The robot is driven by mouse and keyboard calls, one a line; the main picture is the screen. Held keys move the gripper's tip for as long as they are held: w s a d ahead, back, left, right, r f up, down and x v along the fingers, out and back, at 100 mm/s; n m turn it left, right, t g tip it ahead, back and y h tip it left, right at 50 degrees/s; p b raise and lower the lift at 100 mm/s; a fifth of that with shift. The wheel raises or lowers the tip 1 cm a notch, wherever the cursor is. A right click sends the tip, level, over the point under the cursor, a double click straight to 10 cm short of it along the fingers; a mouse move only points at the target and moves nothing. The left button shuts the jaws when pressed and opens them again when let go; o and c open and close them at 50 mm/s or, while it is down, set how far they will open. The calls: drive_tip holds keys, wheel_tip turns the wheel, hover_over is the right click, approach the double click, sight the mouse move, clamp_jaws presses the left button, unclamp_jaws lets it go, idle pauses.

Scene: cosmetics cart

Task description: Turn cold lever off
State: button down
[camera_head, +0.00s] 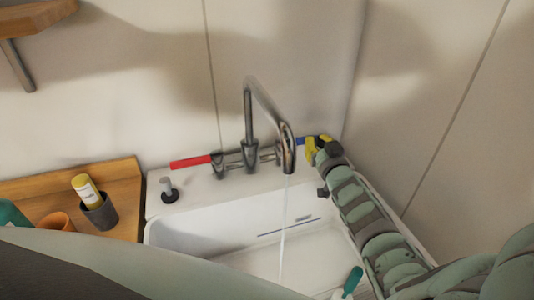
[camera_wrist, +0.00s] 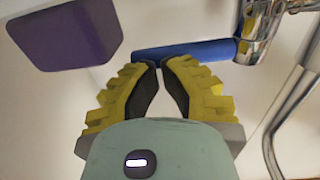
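The blue cold lever (camera_head: 300,141) is on the right of the chrome faucet (camera_head: 249,128) and is mostly hidden by my gripper in the head view. In the wrist view the blue lever (camera_wrist: 190,51) lies sideways, joined to a chrome valve body (camera_wrist: 257,30) at its right end. My gripper (camera_wrist: 159,64) has yellow fingers with dark pads. The red lever (camera_head: 190,162) points left. A thin water stream (camera_head: 283,230) falls from the spout.
The white sink (camera_head: 195,226) is below the faucet. A soap dispenser (camera_head: 168,188) stands at its left, and a wooden counter (camera_head: 125,180) holds a dark cup (camera_head: 101,213) with a yellow-capped tube. Walls are close behind and right. A purple block (camera_wrist: 65,35) shows in the wrist view.

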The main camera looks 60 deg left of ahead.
drive_tip(key=shift+w+a, duration=0.2)
drive_tip(key=shift+a, duration=0.35)
drive_tip(key=shift+f, duration=0.25)
drive_tip(key=shift+d, duration=0.1)
